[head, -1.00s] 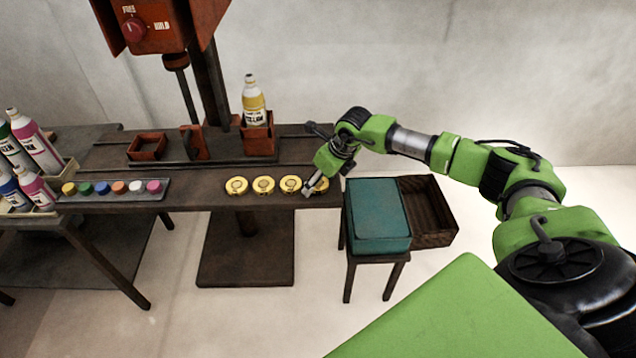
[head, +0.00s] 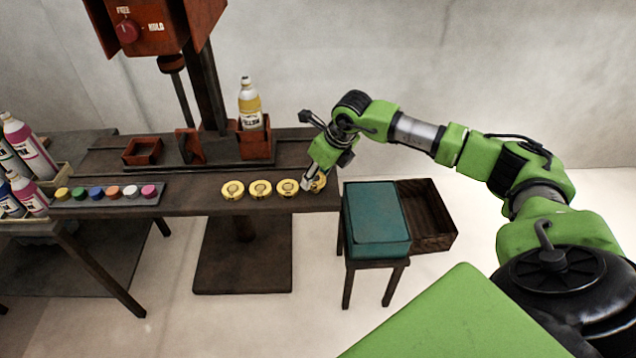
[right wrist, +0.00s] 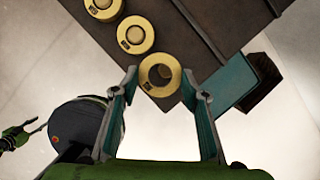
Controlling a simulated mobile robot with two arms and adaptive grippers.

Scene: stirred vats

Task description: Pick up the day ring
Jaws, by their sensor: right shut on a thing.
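Several yellow rings stand in a row along the front of the dark bench. My right gripper (head: 312,187) is at the ring at the right end of the row (head: 320,184) and partly covers it. In the right wrist view this ring (right wrist: 147,84), with an open centre, sits between the fingertips of the right gripper (right wrist: 161,78), which is shut on it. The ring still appears at bench level. Two neighbouring rings, one in the middle (right wrist: 135,46) and one at the top, have filled centres. Their small dark labels cannot be read.
A teal case (head: 377,222) and an open dark wooden box (head: 440,215) are right of the bench (head: 200,205). Small coloured caps and larger bottles are at the left.

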